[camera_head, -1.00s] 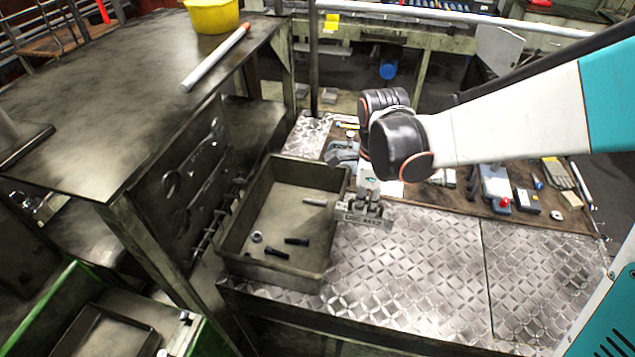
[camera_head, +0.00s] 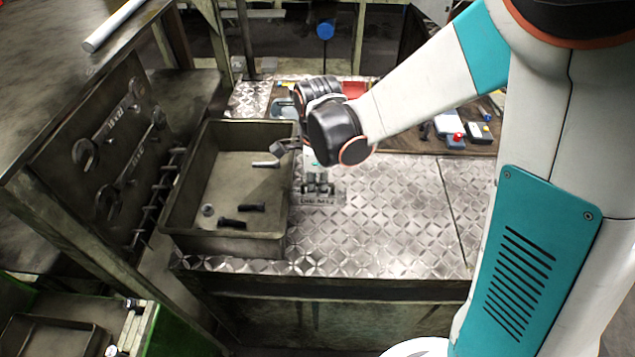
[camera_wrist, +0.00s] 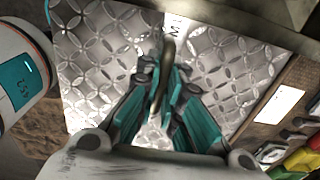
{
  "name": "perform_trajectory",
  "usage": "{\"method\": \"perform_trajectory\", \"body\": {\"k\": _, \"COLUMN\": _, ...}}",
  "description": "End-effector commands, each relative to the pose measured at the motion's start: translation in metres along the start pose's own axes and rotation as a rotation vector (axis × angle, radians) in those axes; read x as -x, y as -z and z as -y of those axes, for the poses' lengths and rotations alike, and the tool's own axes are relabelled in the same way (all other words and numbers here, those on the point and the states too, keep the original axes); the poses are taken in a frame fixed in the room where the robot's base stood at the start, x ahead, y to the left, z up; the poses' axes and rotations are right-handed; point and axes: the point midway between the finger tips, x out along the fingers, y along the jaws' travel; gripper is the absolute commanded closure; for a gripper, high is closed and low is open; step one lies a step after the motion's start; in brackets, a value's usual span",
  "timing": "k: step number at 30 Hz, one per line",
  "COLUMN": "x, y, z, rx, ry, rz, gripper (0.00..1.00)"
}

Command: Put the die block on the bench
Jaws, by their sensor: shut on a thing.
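The die block (camera_head: 320,198) is a small grey metal block with lettering on its front face. It is at the bench's patterned metal top (camera_head: 385,215), just right of the grey bin; I cannot tell whether it touches the surface. My gripper (camera_head: 318,182) points down and is shut on the upper part of the block. In the wrist view, my gripper (camera_wrist: 160,85) has its teal and grey fingers closed around a narrow upright part. Part of the block's lettering shows beyond them, and the fingers hide much of the rest.
The grey bin (camera_head: 268,245) on the left of the bench holds bolts, a nut and a light rod. A dark cabinet with wrenches (camera_head: 110,150) stands further left. Tools and boxes (camera_head: 450,130) lie on a brown mat behind. The bench's middle and right front are clear.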

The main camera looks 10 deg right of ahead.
Motion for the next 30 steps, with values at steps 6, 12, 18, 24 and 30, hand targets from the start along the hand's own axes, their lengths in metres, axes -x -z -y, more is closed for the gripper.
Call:
{"method": "perform_trajectory", "body": {"k": 6, "x": -0.029, "y": 0.0, "z": 0.001, "rx": 0.0, "ry": 0.0, "rz": 0.0, "gripper": 1.0}}
{"method": "perform_trajectory", "body": {"k": 12, "x": -0.038, "y": 0.0, "z": 0.0, "rx": 0.0, "ry": 0.0, "rz": 0.0, "gripper": 1.0}}
{"method": "perform_trajectory", "body": {"k": 18, "x": -0.037, "y": 0.0, "z": 0.0, "rx": 0.0, "ry": 0.0, "rz": 0.0, "gripper": 1.0}}
{"method": "perform_trajectory", "body": {"k": 24, "x": -0.04, "y": 0.0, "z": 0.0, "rx": 0.0, "ry": 0.0, "rz": 0.0, "gripper": 0.82}}
{"method": "perform_trajectory", "body": {"k": 30, "x": -0.039, "y": 0.0, "z": 0.0, "rx": 0.0, "ry": 0.0, "rz": 0.0, "gripper": 0.72}}
